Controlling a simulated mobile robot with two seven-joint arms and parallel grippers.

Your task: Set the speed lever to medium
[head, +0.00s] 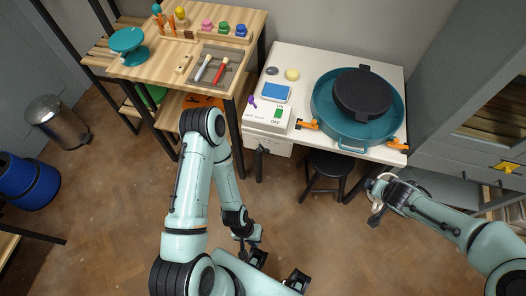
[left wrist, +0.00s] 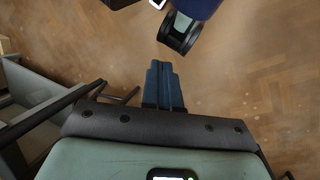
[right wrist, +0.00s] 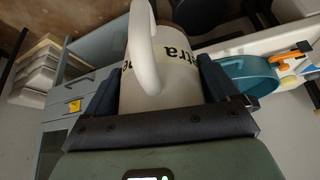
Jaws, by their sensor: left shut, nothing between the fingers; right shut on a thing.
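The speed lever (head: 251,101) is a small purple-knobbed lever on the left of the white control box, beside a green switch (head: 278,113) marked ON and OFF. Its exact setting is too small to read. The box sits at the left front of the white wheel table, by a blue wheel basin (head: 325,117). My left gripper (head: 242,250) hangs low over the floor, well away from the lever; the left wrist view shows its blue fingers (left wrist: 165,84) together and empty. My right gripper (head: 374,205) is shut on a white mug (right wrist: 158,80) with dark lettering, right of the table front.
A dark stool (head: 327,170) stands under the table front. A wooden bench (head: 160,58) with a tool tray (head: 236,62) and colored jars is at the left. Grey drawers stand at the right. Orange clamps (head: 397,144) flank the basin. Open floor lies in front.

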